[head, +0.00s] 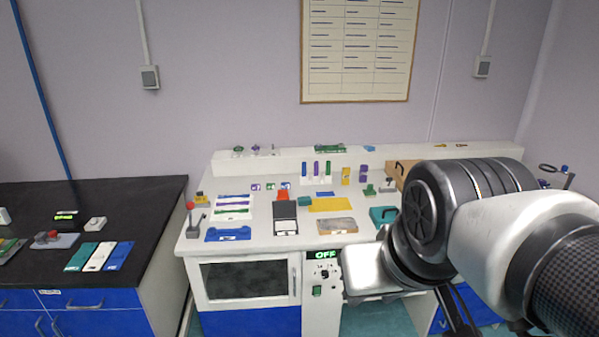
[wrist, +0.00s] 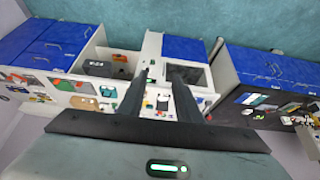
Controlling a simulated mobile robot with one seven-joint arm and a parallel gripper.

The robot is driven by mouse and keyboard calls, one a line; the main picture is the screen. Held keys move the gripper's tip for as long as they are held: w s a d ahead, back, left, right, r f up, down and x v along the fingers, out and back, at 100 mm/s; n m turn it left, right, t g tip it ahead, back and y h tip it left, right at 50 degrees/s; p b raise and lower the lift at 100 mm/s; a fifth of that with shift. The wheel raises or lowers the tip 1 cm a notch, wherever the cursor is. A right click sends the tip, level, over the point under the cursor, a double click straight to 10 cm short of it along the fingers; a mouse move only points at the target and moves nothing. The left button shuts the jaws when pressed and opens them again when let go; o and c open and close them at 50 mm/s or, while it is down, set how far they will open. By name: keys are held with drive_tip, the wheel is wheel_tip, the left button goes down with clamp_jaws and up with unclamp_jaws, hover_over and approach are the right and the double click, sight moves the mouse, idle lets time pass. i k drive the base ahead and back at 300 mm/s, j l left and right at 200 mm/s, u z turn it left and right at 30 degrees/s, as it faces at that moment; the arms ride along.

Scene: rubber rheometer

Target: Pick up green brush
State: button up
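I cannot make out the green brush for certain. A small green item (head: 369,189) stands on the right half of the white bench, and a green item (head: 330,148) lies on the raised back ledge; both are too small to tell. My gripper (wrist: 157,74) shows in the wrist view with two dark fingers apart and nothing between them. It is in the air, well away from the bench top. In the head view my arm covers the right end of the bench.
The white bench (head: 255,222) holds a blue tray (head: 228,235), a yellow mat (head: 331,204), a teal box (head: 382,215) and several coloured tubes. An oven-like door (head: 245,279) is below, beside a panel reading OFF (head: 324,254). A black-topped counter (head: 150,195) stands left.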

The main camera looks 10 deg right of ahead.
sight(369, 192)
drive_tip(key=i+l+z, duration=0.1)
drive_tip(key=i+l, duration=0.15)
drive_tip(key=i, duration=0.3)
drive_tip(key=i+l+z, duration=0.15)
drive_tip(key=i, duration=0.4)
drive_tip(key=i+l+z, duration=0.1)
drive_tip(key=i+l, duration=0.15)
drive_tip(key=i, duration=0.35)
